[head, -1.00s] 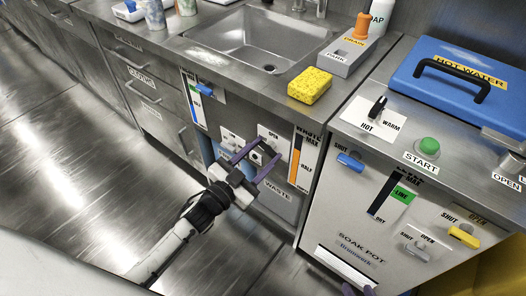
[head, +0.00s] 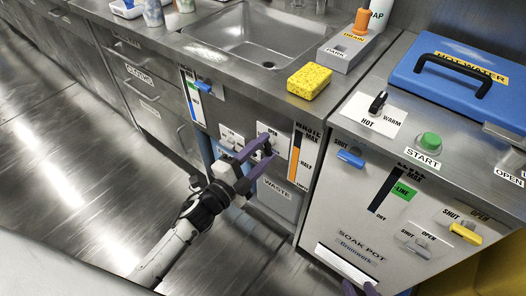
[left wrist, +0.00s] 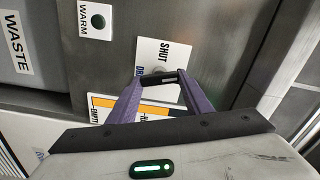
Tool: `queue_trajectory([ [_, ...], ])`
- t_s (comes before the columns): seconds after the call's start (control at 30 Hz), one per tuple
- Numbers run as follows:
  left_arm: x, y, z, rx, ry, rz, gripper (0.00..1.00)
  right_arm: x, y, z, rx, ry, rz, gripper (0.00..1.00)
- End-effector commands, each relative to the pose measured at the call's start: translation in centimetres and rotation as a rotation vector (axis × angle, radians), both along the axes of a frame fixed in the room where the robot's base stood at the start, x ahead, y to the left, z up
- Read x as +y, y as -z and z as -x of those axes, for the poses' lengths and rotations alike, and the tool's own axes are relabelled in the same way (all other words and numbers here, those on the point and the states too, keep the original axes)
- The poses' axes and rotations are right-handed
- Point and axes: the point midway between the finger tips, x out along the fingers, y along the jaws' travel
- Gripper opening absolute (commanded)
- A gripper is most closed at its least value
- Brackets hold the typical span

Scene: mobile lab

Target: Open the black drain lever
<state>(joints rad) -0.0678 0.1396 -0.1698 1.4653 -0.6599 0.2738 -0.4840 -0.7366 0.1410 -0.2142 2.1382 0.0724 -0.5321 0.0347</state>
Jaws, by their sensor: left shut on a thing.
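The black drain lever (left wrist: 157,77) sits on a white plate (left wrist: 158,58) marked SHUT, with its other label partly hidden by my finger. My left gripper (left wrist: 157,82) is shut on the lever, one purple finger on each side. In the head view my left gripper (head: 266,151) reaches to the plate marked OPEN (head: 273,132) on the cabinet front, below the sink. The lever itself is mostly hidden there by the fingers. My right gripper (head: 360,288) shows only its purple fingertips at the bottom edge, apart with nothing seen between them.
A waste gauge (head: 296,157) with an orange bar is right of the lever, and the waste panel (head: 277,197) is below. The soak pot cabinet (head: 345,215) with blue (head: 350,159) and yellow (head: 465,234) levers stands to the right. Floor at left is clear.

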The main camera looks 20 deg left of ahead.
Motion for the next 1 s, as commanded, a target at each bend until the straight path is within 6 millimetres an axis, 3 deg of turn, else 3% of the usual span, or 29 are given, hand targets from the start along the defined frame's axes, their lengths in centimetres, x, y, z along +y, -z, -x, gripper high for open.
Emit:
queue_trajectory([
  [0.4,-0.01,0.22,0.08,-0.066,0.001,-0.189,0.23,0.13,-0.11,-0.04,-0.011,0.003,-0.010,0.31],
  [0.97,-0.02,0.20,0.08,-0.077,0.001,-0.218,0.23,0.15,0.13,0.17,-0.005,0.004,-0.011,0.31],
  [1.0,-0.02,0.21,0.08,-0.077,0.001,-0.218,0.47,0.15,0.16,0.18,-0.005,0.003,-0.010,0.31],
])
